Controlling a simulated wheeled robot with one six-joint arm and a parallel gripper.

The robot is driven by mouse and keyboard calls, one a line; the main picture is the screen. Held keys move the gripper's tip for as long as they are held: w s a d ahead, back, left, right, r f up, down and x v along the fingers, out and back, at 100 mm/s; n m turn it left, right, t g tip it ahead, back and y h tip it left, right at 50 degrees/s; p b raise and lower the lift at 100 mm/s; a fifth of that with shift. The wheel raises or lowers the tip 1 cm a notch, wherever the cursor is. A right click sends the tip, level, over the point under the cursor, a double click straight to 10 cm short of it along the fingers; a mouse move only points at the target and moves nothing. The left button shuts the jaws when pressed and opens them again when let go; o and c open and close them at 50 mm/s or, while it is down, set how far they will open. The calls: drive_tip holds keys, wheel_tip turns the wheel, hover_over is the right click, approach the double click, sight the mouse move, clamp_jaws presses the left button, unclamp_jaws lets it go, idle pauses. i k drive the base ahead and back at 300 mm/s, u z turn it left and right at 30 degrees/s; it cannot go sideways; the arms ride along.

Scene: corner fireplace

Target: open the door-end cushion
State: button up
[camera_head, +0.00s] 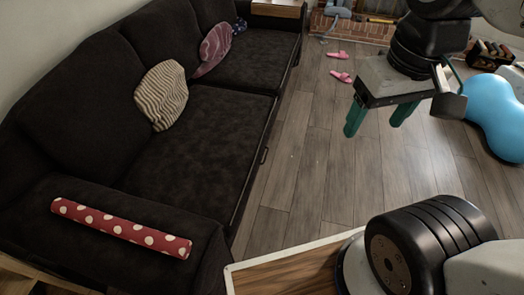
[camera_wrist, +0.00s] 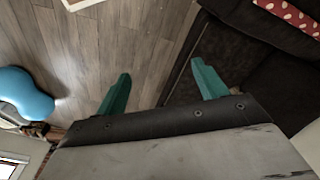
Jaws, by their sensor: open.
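A dark sofa runs along the left of the head view. Its near seat cushion (camera_head: 195,150) and far seat cushion (camera_head: 245,62) both lie flat and look closed. I cannot tell which cushion is the door-end one. My gripper (camera_head: 375,122) is open and empty, with green fingers pointing down over the floor, right of the sofa and apart from it. In the wrist view, my gripper (camera_wrist: 160,76) shows beside the dark seat (camera_wrist: 230,45).
A red polka-dot bolster (camera_head: 120,227) lies on the near armrest. Striped (camera_head: 160,95) and purple (camera_head: 213,48) pillows rest on the sofa. Pink slippers (camera_head: 341,76) lie on the floor. A blue rounded object (camera_head: 495,115) stands at right. The wooden floor (camera_head: 305,170) between is clear.

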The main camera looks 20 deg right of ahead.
sight(206, 164)
drive_tip(key=z, duration=0.05)
drive_tip(key=k, duration=0.5)
drive_tip(key=z, duration=0.9)
drive_tip(key=i, duration=0.75)
drive_tip(key=u, duration=1.15)
